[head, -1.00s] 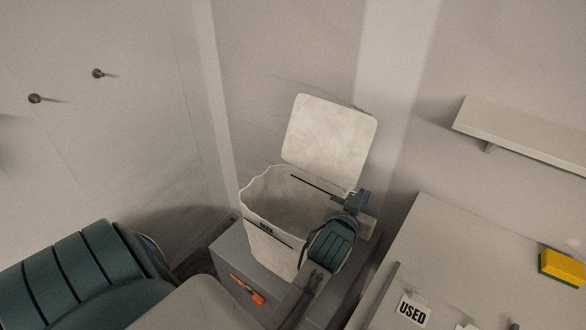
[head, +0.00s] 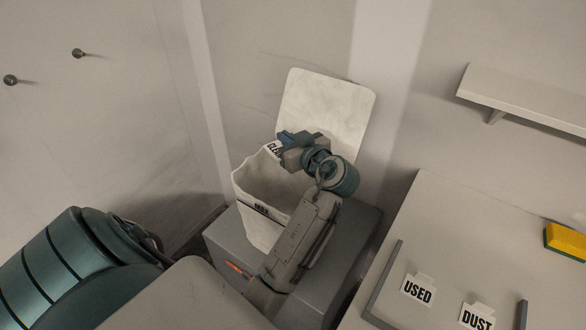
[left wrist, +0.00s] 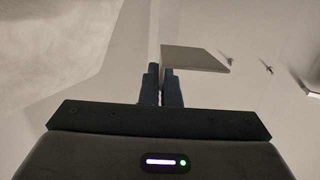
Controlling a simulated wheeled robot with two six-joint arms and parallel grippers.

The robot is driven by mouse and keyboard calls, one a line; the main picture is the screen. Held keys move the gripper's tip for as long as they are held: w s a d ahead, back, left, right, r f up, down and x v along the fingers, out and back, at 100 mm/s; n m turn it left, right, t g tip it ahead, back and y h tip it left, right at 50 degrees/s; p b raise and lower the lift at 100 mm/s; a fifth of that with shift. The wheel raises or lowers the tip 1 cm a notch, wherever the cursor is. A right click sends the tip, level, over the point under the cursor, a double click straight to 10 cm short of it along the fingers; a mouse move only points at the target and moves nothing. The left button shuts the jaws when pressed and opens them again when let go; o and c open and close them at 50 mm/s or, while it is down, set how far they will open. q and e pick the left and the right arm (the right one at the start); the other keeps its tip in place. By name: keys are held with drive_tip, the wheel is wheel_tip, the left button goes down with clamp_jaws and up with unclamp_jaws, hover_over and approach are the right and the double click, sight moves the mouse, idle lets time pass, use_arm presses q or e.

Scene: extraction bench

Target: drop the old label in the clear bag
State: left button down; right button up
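A white label (head: 273,149) with dark lettering starting "CLEA" is pinched in my left gripper (head: 284,141). In the left wrist view the fingers (left wrist: 160,85) are closed on a flat pale plate, the label (left wrist: 197,58). In the head view the label overlaps the back rim of an off-white, open-topped bag (head: 262,222); its exact height above the opening is hard to tell. The bag looks opaque, with small dark lettering on its front, and my forearm hides its right side. My right gripper is not in view.
The bag stands on a grey box (head: 226,240) with an orange item (head: 238,268) on its front, partly hidden. An off-white panel (head: 325,108) rises behind. At right, a bench (head: 440,225) holds USED (head: 418,291) and DUST (head: 477,318) labels and a yellow block (head: 566,241). A shelf (head: 520,104) is above.

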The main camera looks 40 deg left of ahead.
use_arm(q)
wheel_tip(320, 180, down, 4)
drive_tip(key=shift+a+r+b, duration=0.1)
drive_tip(key=shift+r+b, duration=0.05)
drive_tip(key=shift+b, duration=0.65)
drive_tip(key=shift+f, duration=0.45)
drive_tip(key=c, duration=1.6)
unclamp_jaws()
